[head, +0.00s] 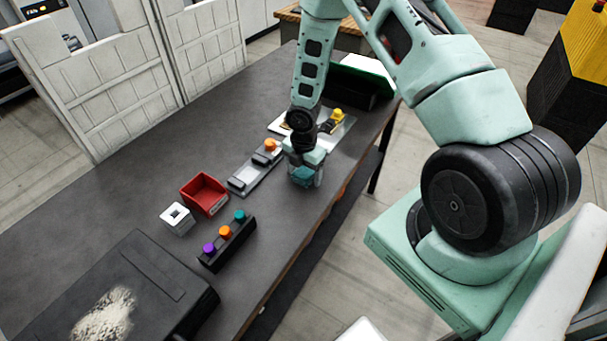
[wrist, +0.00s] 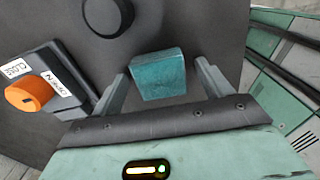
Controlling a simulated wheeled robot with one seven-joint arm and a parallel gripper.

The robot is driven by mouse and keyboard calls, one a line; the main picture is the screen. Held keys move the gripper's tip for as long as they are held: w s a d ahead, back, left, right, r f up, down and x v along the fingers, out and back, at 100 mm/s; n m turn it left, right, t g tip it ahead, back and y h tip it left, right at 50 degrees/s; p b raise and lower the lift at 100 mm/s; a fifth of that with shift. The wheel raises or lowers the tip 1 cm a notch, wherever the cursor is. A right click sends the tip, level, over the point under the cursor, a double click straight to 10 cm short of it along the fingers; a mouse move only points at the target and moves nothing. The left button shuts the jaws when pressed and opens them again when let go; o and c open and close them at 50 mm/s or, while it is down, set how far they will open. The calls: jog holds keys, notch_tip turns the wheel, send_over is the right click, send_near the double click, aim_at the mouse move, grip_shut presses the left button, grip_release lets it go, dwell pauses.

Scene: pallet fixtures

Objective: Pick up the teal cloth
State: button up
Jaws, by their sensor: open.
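The teal cloth (wrist: 158,75) is a small folded block lying on the dark table. In the wrist view it sits between the two fingers of my gripper (wrist: 161,82), with gaps showing on both sides, so the fingers are apart from it. In the head view my gripper (head: 305,168) is low over the table near its right edge, and a bit of the teal cloth (head: 302,177) shows at its lower end. The gripper is open and empty. How high the fingertips are above the table is hard to tell.
A fixture with an orange knob (wrist: 30,93) is close left of the gripper; a black round part (wrist: 107,15) lies beyond the cloth. A red bin (head: 204,193), a white block (head: 177,219) and a three-knob panel (head: 228,243) stand nearer. A metal plate (head: 340,132) lies behind.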

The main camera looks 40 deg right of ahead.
aim_at(303, 173)
jog(key=c, duration=1.1)
jog(key=shift+o, duration=0.2)
notch_tip(303, 173, up, 10)
jog(key=b, duration=0.1)
jog(key=shift+b, duration=0.3)
jog(key=shift+o, duration=0.9)
jog(key=shift+c, duration=0.5)
